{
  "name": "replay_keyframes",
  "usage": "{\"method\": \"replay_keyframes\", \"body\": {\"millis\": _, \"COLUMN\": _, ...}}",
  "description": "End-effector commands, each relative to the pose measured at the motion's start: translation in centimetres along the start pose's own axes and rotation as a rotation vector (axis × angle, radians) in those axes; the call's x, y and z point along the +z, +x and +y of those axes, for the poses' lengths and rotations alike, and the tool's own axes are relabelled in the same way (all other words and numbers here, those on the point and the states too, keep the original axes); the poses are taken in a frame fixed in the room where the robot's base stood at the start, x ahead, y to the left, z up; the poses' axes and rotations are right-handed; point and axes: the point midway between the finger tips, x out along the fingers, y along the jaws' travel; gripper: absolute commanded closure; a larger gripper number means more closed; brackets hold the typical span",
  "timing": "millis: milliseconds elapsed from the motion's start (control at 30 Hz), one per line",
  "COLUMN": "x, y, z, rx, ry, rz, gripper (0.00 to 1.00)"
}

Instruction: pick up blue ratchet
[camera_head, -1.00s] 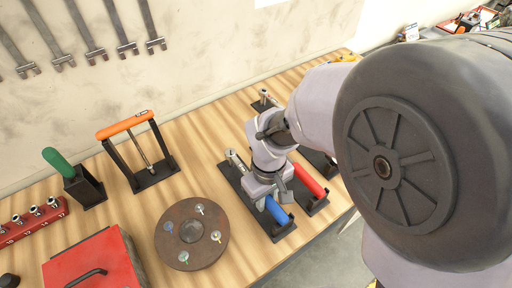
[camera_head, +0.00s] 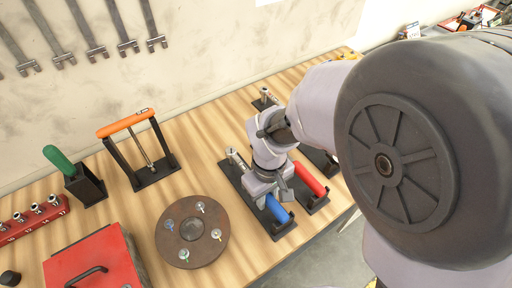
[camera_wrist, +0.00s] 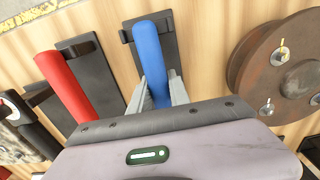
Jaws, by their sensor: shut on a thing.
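The blue ratchet (camera_head: 277,208) lies along its black holder (camera_head: 284,230) on the wooden workbench, its blue handle toward the front edge and its metal head (camera_head: 236,158) toward the back. My gripper (camera_head: 268,191) is over its middle. In the wrist view the blue handle (camera_wrist: 147,55) runs between the two fingers of my gripper (camera_wrist: 158,90), which are shut on it. The ratchet still appears at the level of its holder; I cannot tell whether it is clear of it. My gripper body hides the rest of it.
A red-handled tool (camera_head: 311,180) lies in a holder close beside the blue one, and it also shows in the wrist view (camera_wrist: 66,85). A round brown disc (camera_head: 166,238) with several studs is on the other side. An orange-handled tool (camera_head: 125,123) stands farther back.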

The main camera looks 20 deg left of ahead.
Motion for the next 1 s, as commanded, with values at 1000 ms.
{"method": "replay_keyframes", "body": {"millis": 1000, "x": -0.1, "y": -9.9, "z": 0.0, "rx": 0.001, "ry": -0.001, "rz": 0.002, "gripper": 1.0}}
